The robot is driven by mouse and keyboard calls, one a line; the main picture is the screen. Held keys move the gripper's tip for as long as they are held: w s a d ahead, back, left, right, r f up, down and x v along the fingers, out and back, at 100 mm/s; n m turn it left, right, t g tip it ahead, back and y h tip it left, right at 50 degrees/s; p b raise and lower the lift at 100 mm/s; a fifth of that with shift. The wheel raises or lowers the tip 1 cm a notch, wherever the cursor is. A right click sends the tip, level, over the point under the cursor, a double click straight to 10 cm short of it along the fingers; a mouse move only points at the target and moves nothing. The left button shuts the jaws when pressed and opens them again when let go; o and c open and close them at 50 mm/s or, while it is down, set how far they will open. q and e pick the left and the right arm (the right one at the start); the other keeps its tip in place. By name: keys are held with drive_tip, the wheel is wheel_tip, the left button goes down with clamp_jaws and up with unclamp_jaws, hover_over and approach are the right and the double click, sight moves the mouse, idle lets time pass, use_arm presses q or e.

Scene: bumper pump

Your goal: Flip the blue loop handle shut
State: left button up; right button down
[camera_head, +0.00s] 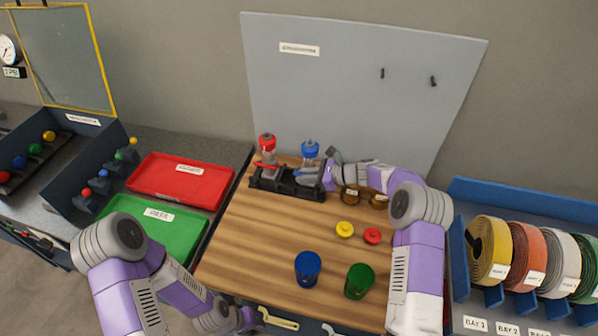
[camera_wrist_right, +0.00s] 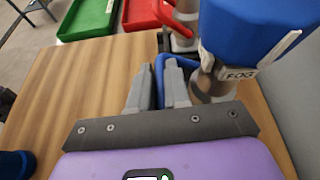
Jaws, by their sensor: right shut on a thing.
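The blue-capped pump (camera_head: 310,149) stands in the black rack on the wooden table, beside a red-capped pump (camera_head: 267,143). In the right wrist view its big blue cap (camera_wrist_right: 245,30) with a FOG label fills the upper right. The blue loop handle (camera_wrist_right: 160,66) shows beside the pump's body, between my finger tips. My right gripper (camera_wrist_right: 162,85) is shut on the blue loop handle; its fingers hide part of the loop. My left gripper (camera_head: 240,320) is low at the table's front edge, away from the pumps; its jaws are not clear.
Blue (camera_head: 308,268) and green (camera_head: 359,281) cups stand near the table's front. Yellow (camera_head: 345,229) and red (camera_head: 372,236) discs lie mid-table. Amber jars (camera_head: 350,196) are close under my right arm. Red (camera_head: 180,181) and green (camera_head: 150,228) trays lie left. The table's left-centre is clear.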

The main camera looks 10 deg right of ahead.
drive_tip(key=shift+w+d+r+m+g+p, duration=0.15)
drive_tip(key=shift+w+r+m+g+p, duration=0.1)
drive_tip(key=shift+r+m+g+p, duration=0.25)
drive_tip(key=shift+f, duration=0.15)
drive_tip(key=c, duration=1.2)
unclamp_jaws()
drive_tip(key=shift+o, duration=0.2)
